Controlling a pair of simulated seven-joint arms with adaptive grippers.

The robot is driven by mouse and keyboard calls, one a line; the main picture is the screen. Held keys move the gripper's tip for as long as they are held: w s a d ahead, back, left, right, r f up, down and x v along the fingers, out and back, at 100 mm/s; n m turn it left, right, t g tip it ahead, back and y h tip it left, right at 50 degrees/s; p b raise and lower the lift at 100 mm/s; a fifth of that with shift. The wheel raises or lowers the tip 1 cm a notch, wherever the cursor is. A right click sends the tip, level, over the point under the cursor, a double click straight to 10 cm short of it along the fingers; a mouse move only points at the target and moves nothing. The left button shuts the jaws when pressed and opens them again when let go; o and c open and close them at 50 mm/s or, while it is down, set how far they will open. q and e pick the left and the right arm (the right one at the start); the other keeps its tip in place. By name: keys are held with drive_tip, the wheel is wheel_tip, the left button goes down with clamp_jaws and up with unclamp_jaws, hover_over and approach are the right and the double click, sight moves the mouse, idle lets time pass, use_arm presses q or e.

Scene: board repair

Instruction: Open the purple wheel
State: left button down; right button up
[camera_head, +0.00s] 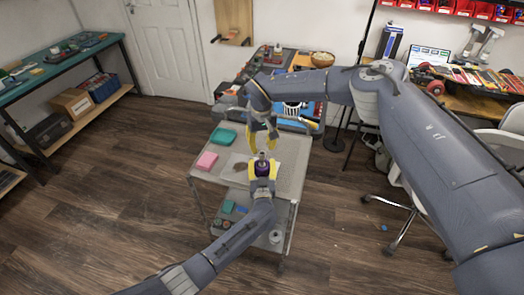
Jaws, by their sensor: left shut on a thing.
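The small purple wheel (263,168) is over the top of the grey cart, between the yellow fingers of my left gripper (262,171). That gripper is shut on the wheel, and its fingers hide part of it. A small dark and light part shows just above the wheel; I cannot tell if it belongs to the wheel. My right gripper (263,139) has yellow fingers spread apart. It is open and empty, a little above and behind the wheel.
The grey cart (293,172) carries a pink box (207,160), a teal box (223,137) and a white sheet. Its lower shelf holds blue items and a cup (275,236). A workbench stands at left, a cluttered desk and white chair at right. The wooden floor at left is clear.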

sight(262, 154)
drive_tip(key=shift+o, duration=0.8)
drive_tip(key=shift+r, duration=0.2)
drive_tip(key=shift+s+f, duration=0.2)
drive_tip(key=shift+f, duration=0.1)
drive_tip(key=shift+s+a+f, duration=0.15)
drive_tip(key=shift+s+a, duration=0.05)
drive_tip(key=shift+a, duration=0.2)
drive_tip(key=shift+a+m+y, duration=0.3)
drive_tip(key=shift+a+y, duration=0.05)
drive_tip(key=shift+y, duration=0.05)
drive_tip(key=r+m, duration=0.1)
drive_tip(key=m, duration=0.7)
drive_tip(key=r+m, duration=0.1)
drive_tip(key=m, duration=0.7)
drive_tip(key=r+m, duration=0.1)
drive_tip(key=m, duration=0.8)
drive_tip(key=shift+w+r, duration=0.2)
drive_tip(key=shift+w, duration=0.1)
drive_tip(key=m, duration=0.4)
drive_tip(key=shift+w+d+r+m, duration=0.1)
drive_tip(key=shift+d+r+m, duration=0.1)
drive_tip(key=shift+r+m, duration=0.2)
drive_tip(key=m, duration=0.8)
drive_tip(key=d+m, duration=0.1)
drive_tip(key=m, duration=0.3)
drive_tip(key=shift+r+h, duration=0.1)
drive_tip(key=shift+h, duration=0.3)
drive_tip(key=shift+f, duration=3.95)
